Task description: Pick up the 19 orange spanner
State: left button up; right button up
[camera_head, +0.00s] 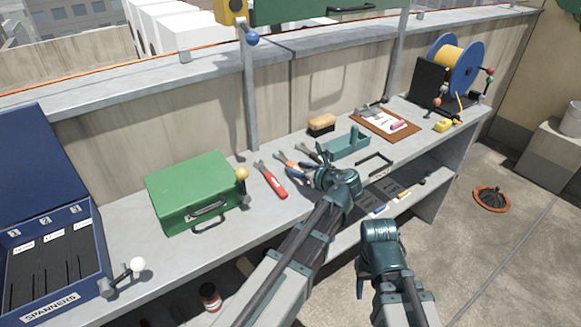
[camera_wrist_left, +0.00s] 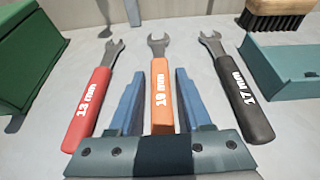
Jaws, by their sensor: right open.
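The orange spanner (camera_head: 284,158), marked 19 mm, lies on the grey bench between a red 13 mm spanner (camera_head: 270,179) and a black 17 mm spanner (camera_head: 306,152). In the left wrist view the orange spanner (camera_wrist_left: 161,95) points away from me, its open jaw at the far end. My left gripper (camera_head: 298,168) is open, with its blue fingers (camera_wrist_left: 170,70) on either side of the orange handle and gaps showing on both sides. In the head view my left wrist hides part of the handle. My right gripper (camera_head: 361,287) is open, in front of the bench, its fingers barely visible.
A green case (camera_head: 190,190) stands left of the spanners. A brush (camera_head: 321,125) and a teal tray (camera_head: 345,145) are behind and right. A blue spanner box (camera_head: 50,250) is far left, a clipboard (camera_head: 400,130) and cable reel (camera_head: 455,65) far right. A lower shelf runs beneath the bench.

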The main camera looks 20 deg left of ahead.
pick_arm(q)
grip_shut()
jog(key=shift+r, duration=0.1)
